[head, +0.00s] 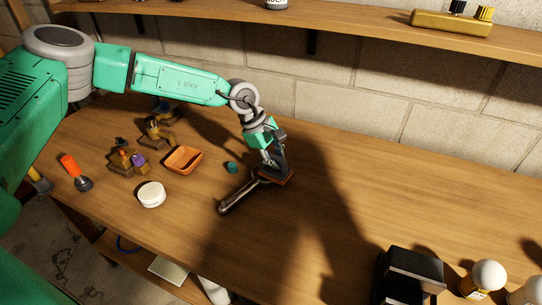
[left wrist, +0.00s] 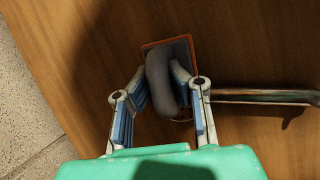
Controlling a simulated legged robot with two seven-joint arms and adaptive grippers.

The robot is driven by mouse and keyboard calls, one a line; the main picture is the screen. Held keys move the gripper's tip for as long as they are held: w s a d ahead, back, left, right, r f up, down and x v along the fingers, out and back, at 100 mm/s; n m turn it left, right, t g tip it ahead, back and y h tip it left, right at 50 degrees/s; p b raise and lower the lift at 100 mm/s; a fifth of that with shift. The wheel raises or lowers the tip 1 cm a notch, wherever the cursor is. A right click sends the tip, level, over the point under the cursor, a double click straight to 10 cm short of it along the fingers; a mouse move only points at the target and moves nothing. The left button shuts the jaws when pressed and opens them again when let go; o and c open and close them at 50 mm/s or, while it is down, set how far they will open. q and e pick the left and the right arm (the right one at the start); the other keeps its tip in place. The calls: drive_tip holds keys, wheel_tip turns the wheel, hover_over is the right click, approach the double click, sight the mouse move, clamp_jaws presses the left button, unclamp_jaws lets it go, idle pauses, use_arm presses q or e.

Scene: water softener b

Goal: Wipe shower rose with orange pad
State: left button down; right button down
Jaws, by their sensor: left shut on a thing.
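The shower rose (head: 238,195) lies on the wooden bench, its long metal handle pointing toward the lower left. In the left wrist view its handle (left wrist: 262,96) runs off to the right. My left gripper (head: 275,163) is shut on the thick grey grip (left wrist: 161,82) of the orange pad (left wrist: 187,48). The pad (head: 284,180) is at the head end of the shower rose, over it. The pad and gripper hide most of the head, so I cannot tell whether the pad touches it. My left gripper (left wrist: 160,80) points down. My right gripper is not seen.
An orange tray (head: 183,160), a small teal piece (head: 231,167), a white round tub (head: 151,195) and brass fittings (head: 157,130) stand left. A black box (head: 408,275) and bottles are at front right. A shelf (head: 350,25) overhangs the back. The right middle is clear.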

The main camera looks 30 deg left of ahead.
use_arm(q)
drive_tip(key=shift+s+d, duration=0.1)
drive_tip(key=shift+d, duration=0.15)
drive_tip(key=shift+a+f, duration=0.35)
drive_tip(key=shift+a, duration=0.45)
drive_tip(key=shift+w+a+b, duration=0.2)
drive_tip(key=shift+a+b, duration=0.15)
drive_tip(key=shift+a, duration=0.25)
drive_tip(key=shift+w+a+b, duration=0.25)
drive_tip(key=shift+a+b, duration=0.05)
drive_tip(key=shift+a, duration=0.3)
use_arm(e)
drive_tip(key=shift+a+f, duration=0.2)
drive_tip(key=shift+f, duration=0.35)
use_arm(q)
drive_tip(key=shift+a, duration=0.35)
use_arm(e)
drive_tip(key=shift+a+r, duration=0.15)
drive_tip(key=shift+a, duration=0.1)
